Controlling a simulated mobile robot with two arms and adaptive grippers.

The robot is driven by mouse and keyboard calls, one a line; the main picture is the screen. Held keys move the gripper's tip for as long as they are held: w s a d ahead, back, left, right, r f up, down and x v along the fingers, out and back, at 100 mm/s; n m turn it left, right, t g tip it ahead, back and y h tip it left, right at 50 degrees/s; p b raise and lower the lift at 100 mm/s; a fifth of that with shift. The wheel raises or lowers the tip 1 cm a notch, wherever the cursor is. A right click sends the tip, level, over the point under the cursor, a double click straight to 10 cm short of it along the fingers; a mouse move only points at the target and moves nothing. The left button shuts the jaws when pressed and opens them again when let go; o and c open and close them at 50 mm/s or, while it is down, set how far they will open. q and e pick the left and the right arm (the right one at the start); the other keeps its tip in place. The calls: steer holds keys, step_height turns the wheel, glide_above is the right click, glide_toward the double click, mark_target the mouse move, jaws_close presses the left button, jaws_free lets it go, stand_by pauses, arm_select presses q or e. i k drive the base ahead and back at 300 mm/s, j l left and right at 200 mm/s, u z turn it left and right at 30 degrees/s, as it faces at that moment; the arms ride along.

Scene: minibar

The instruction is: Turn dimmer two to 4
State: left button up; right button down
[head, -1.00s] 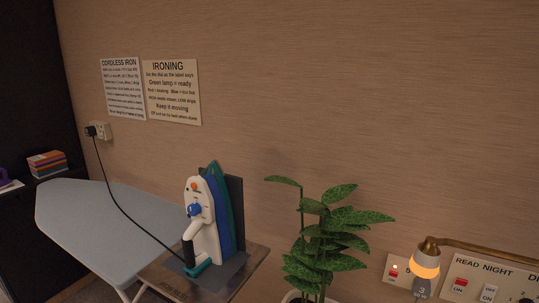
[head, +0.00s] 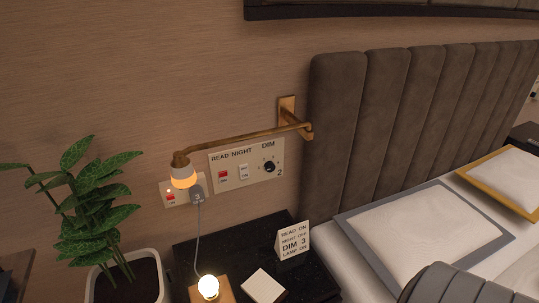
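A cream wall panel (head: 232,184) is mounted above the bedside table. It carries switches labelled READ and NIGHT and a round black knob (head: 269,166) under the label DIM, with a figure 2 beside it. The small scale marks around the knob are too small to read, so I cannot tell its setting. The red READ switch (head: 223,176) and the pale NIGHT switch (head: 244,171) sit left of the knob. Neither of my grippers is in view.
A brass wall lamp (head: 240,137) reaches across above the panel.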

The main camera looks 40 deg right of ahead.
mark_target(268, 166)
steer(key=z, duration=1.1)
steer(key=l+u, duration=0.15)
steer(key=u, duration=0.15)
